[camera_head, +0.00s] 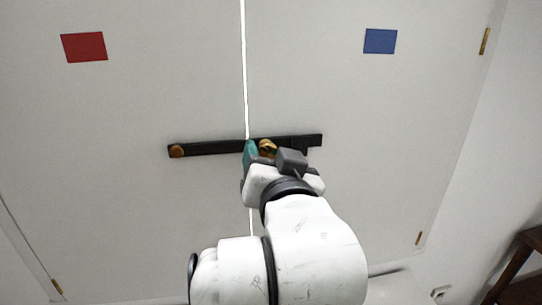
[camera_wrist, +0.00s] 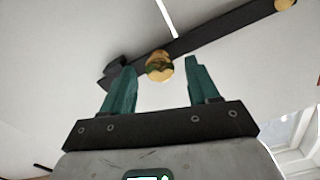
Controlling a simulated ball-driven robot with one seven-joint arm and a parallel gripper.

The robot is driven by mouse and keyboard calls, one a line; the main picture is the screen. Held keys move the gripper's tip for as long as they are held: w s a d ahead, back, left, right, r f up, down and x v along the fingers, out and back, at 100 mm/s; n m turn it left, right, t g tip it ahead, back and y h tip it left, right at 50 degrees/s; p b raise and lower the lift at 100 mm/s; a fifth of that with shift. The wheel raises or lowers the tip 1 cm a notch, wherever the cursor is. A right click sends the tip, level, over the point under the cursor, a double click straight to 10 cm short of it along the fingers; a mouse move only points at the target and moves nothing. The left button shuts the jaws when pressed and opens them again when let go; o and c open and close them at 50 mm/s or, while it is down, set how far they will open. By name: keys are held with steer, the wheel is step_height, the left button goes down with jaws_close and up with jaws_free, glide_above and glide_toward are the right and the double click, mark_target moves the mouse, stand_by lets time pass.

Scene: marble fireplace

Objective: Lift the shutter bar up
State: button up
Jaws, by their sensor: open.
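The shutter bar (camera_head: 213,147) is a dark bar lying nearly level across the seam of two pale shutters. It has a round brown knob (camera_head: 177,151) at its left end and a brass knob (camera_head: 267,146) right of the seam. In the wrist view the bar (camera_wrist: 208,38) runs diagonally, with the brass knob (camera_wrist: 159,66) between the teal fingers. My gripper (camera_wrist: 160,82) is open around the brass knob, a finger on each side with gaps visible. In the head view my gripper (camera_head: 258,150) covers part of the bar, so contact is hidden there.
The left shutter carries a red square (camera_head: 84,47) and the right one a blue square (camera_head: 380,41). Brass hinges (camera_head: 485,41) show at the outer edges. Dark wooden furniture (camera_head: 522,262) stands at the lower right. The shutter faces around the bar are clear.

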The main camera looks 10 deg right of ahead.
jaws_close()
stand_by(0.4)
